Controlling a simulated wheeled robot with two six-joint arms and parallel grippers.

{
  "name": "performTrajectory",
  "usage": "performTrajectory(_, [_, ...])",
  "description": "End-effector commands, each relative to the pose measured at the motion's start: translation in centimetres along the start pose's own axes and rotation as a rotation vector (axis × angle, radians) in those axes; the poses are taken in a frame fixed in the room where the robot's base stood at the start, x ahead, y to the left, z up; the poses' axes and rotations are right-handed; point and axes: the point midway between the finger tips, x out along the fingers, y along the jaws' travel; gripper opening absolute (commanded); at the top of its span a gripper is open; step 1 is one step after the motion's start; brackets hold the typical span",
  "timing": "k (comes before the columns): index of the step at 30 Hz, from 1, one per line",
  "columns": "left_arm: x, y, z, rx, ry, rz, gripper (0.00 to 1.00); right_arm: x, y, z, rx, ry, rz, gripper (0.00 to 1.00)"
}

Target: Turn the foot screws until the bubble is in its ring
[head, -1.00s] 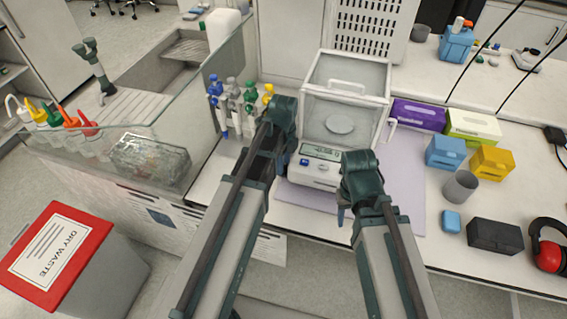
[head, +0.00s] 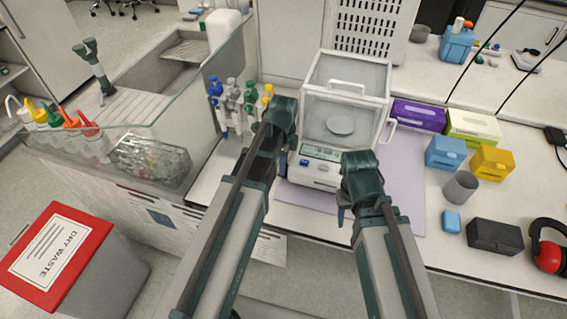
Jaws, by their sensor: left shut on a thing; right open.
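The balance (head: 315,174) stands on the bench with its glass draft shield (head: 345,95) above it and a round pan (head: 340,125) inside. Its front has a small display and a blue button. The bubble, its ring and the foot screws are too small or hidden to make out. My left gripper (head: 283,150) is at the balance's left side; its wrist and arm cover the jaws and what they hold, which seems to be a foot screw. My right gripper (head: 343,210) is open and empty, just off the balance's front right corner.
A lilac mat (head: 403,205) lies under the balance. Several coloured pipettes (head: 232,105) stand behind my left arm. Glove boxes (head: 418,115), blue and yellow boxes, a grey cup (head: 460,187) and a dark case (head: 495,235) stand to the right. A glass partition is at left.

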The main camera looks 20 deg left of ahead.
Motion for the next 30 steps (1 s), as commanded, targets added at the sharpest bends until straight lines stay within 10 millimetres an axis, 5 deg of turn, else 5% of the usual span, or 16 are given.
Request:
performTrajectory(12, [0.01, 0.05, -0.01, -0.183, 0.000, 0.000, 0.00, 0.01, 0.00, 0.00, 0.000, 0.000, 0.000, 0.50])
performTrajectory(28, [0.01, 0.05, -0.01, -0.208, 0.000, 0.000, 0.00, 0.01, 0.00, 0.00, 0.000, 0.000, 0.000, 0.50])
performTrajectory(29, [0.01, 0.05, -0.01, -0.208, 0.000, 0.000, 0.41, 0.01, 0.00, 0.00, 0.000, 0.000, 0.000, 0.50])
performTrajectory(30, [0.01, 0.05, -0.01, -0.208, 0.000, 0.000, 0.49, 0.01, 0.00, 0.00, 0.000, 0.000, 0.000, 0.50])
